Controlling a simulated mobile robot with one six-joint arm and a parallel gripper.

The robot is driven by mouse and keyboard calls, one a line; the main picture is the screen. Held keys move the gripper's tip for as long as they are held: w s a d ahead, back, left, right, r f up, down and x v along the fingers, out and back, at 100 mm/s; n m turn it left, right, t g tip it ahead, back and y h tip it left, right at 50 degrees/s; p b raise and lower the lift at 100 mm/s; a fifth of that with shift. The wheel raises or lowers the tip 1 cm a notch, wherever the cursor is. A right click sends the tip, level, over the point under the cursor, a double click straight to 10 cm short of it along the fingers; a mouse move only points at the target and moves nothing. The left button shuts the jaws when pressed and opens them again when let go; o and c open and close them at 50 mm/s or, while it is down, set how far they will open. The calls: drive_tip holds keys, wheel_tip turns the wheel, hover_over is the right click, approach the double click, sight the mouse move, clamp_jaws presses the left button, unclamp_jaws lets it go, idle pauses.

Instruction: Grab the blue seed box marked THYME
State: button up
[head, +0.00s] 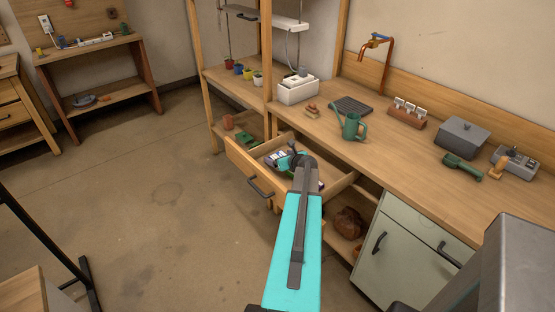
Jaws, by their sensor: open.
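An open wooden drawer (241,160) juts out from under the counter. Several small dark boxes or packets with white labels lie inside it (275,158). Their lettering is too small to read, and I cannot tell which one is the blue THYME box. My arm reaches up from the bottom of the view, and my gripper (290,160) is over the drawer. My gripper is open. It and my arm's end hide part of the drawer's contents, and I cannot tell whether it touches anything.
The counter holds a green watering can (352,126), a black drain mat (353,106), a rack of labelled cards (407,114), a grey lidded box (462,138) and a green scoop (461,167). The floor (150,220) left of the drawer is clear.

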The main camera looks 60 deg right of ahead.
drive_tip(key=c, duration=1.2)
drive_tip(key=shift+r, duration=0.15)
drive_tip(key=shift+r+b, duration=0.45)
drive_tip(key=shift+r, duration=4.45)
